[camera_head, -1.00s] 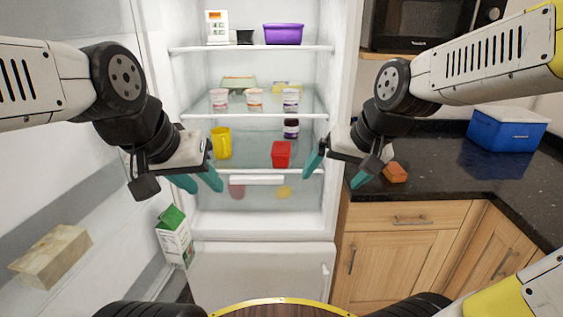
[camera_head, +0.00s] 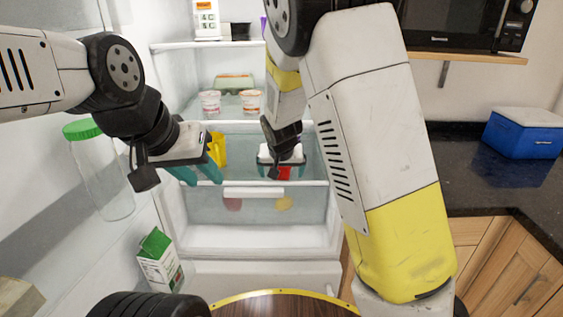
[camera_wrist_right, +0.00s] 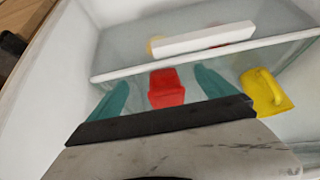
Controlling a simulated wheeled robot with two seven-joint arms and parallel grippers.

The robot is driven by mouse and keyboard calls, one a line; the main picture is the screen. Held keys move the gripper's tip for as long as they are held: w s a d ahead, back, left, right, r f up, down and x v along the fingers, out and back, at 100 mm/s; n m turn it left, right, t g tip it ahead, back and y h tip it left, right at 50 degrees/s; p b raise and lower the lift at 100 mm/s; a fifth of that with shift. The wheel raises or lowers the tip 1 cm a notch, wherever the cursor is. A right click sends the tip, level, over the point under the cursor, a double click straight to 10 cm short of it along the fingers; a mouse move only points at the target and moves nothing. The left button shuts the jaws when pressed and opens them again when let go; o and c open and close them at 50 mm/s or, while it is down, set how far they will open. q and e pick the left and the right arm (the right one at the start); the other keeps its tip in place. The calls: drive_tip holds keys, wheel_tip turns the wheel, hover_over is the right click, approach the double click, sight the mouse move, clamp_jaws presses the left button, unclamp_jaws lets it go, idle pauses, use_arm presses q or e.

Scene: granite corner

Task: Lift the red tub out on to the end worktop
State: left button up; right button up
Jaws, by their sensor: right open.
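The red tub (camera_head: 284,173) stands on a fridge shelf, mostly hidden behind my right gripper in the head view. In the right wrist view the red tub (camera_wrist_right: 166,88) sits between the two teal fingers. My right gripper (camera_head: 282,172) is open, with a finger on either side of the tub; I cannot tell whether they touch it. My left gripper (camera_head: 198,175) is at the left of the fridge opening, its teal fingers apart and empty. The end worktop (camera_head: 476,178) is dark granite, to the right of the fridge.
A yellow mug (camera_head: 218,148) stands left of the tub on the same shelf. White pots (camera_head: 210,101) stand on the shelf above. The open door at left holds a green-lidded jar (camera_head: 100,170) and a carton (camera_head: 158,258). A blue box (camera_head: 522,135) stands on the worktop.

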drive_tip(key=w, duration=0.8)
drive_tip(key=shift+w, duration=0.1)
drive_tip(key=x, duration=0.5)
drive_tip(key=shift+w, duration=0.1)
drive_tip(key=c, duration=1.6)
drive_tip(key=shift+c, duration=1)
drive_tip(key=shift+r, duration=0.1)
